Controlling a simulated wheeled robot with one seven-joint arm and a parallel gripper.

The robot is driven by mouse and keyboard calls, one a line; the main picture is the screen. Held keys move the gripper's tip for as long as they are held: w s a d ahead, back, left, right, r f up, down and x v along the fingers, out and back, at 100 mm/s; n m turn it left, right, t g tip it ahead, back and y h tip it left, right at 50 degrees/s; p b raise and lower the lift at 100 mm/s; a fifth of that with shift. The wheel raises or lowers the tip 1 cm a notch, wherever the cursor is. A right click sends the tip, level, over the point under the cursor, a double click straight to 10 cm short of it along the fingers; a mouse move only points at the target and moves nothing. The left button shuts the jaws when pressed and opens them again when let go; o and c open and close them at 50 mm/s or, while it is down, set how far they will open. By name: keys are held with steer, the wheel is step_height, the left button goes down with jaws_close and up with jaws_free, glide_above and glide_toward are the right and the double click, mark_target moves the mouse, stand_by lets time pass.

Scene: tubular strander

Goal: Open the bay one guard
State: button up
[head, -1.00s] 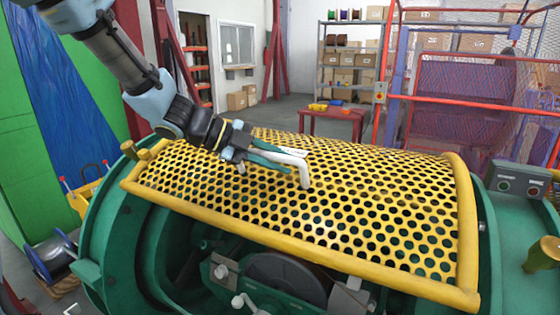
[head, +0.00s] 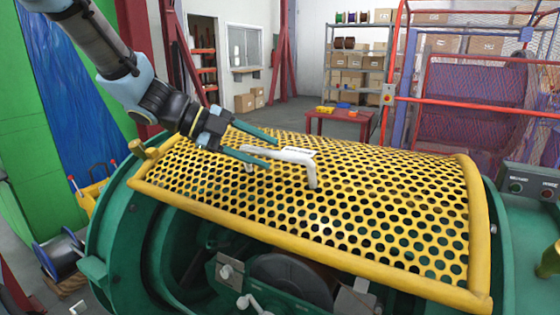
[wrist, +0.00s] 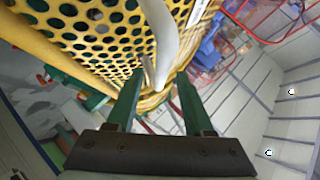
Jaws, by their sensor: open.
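The bay one guard (head: 380,210) is a curved yellow perforated cover with a thick yellow rim, lying over the top of the green machine. Its front rail runs above an uncovered front opening, where inner parts show. A pale bar handle (head: 300,158) stands off the guard on bent legs; it also shows in the wrist view (wrist: 161,35). My gripper (head: 272,148) is open, its two green fingers spread at the left end of the handle. In the wrist view, my gripper (wrist: 157,92) points at the guard with the handle ahead of and between the fingers. I cannot tell whether they touch.
The green machine body (head: 105,240) surrounds the opening, with a dark reel (head: 290,275) inside. A control box (head: 530,188) with buttons stands at the right. Behind are a red table (head: 338,122), shelves with boxes (head: 358,65) and a red mesh fence (head: 470,100).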

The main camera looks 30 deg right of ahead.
steer(key=shift+v, duration=2.25)
steer(key=a+f+n+t+y+b, duration=0.1)
steer(key=a+f+n+t+y, duration=0.1)
steer(key=a+f+n, duration=0.4)
steer(key=w+a+f+n+t+y+b, duration=0.1)
steer(key=a+f+n+y, duration=0.4)
steer(key=a+n, duration=0.9)
steer(key=w+a+f+n+t+y+b, duration=0.1)
steer(key=a+f+n+t+y+b, duration=0.1)
steer(key=a+f+n, duration=0.7)
steer(key=a+n+t+y, duration=0.1)
steer(key=a+n+y, duration=0.1)
steer(key=n, duration=0.2)
steer(key=shift+t, duration=0.3)
steer(key=shift+f, duration=0.15)
